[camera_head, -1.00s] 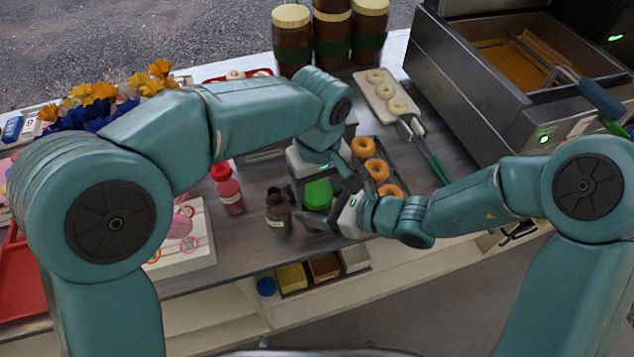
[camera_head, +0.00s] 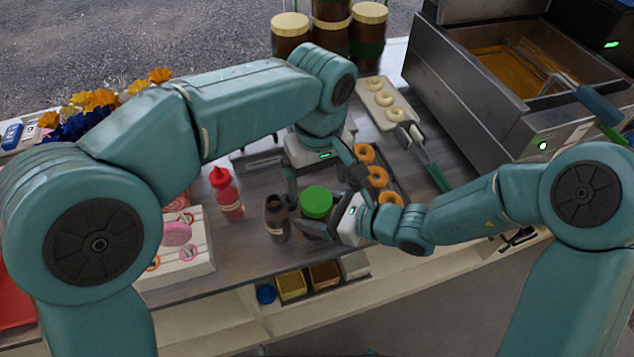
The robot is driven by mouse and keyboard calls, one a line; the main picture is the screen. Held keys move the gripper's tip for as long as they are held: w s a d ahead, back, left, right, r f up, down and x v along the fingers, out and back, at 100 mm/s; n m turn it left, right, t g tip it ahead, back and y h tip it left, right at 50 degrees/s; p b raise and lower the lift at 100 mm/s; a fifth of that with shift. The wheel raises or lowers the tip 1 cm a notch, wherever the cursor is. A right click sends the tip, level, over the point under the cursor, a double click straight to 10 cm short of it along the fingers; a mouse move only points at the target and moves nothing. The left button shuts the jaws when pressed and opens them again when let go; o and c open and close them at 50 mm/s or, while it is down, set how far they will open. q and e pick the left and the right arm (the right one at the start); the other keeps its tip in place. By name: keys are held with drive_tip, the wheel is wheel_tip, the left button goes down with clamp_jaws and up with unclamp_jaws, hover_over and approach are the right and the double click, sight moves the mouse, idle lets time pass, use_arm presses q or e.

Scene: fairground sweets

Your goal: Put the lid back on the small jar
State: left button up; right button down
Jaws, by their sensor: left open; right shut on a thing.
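The green lid (camera_head: 316,201) sits level, apparently on top of the small jar, whose body is largely hidden below the lid and behind my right fingers. My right gripper (camera_head: 328,224) reaches in from the right, low down, and is shut on the small jar. My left gripper (camera_head: 321,182) is open and empty just behind and above the green lid, its fingers spread to either side. Whether the lid is fully seated cannot be told from this angle.
A dark brown bottle (camera_head: 277,220) stands close left of the lid, with a red-capped pink bottle (camera_head: 227,193) further left. Doughnuts (camera_head: 377,177) lie on a rack behind my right gripper. The fryer (camera_head: 500,100) is at back right. Counter shows free in front of the bottles.

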sight(317, 198)
use_arm(q)
drive_tip(key=shift+r+n, duration=1.7)
drive_tip(key=shift+r, duration=0.05)
drive_tip(key=shift+c, duration=0.2)
drive_tip(key=shift+f, duration=4.05)
drive_tip(key=shift+c, duration=0.3)
drive_tip(key=c, duration=1.1)
drive_tip(key=m, duration=0.3)
drive_tip(key=shift+m, duration=0.3)
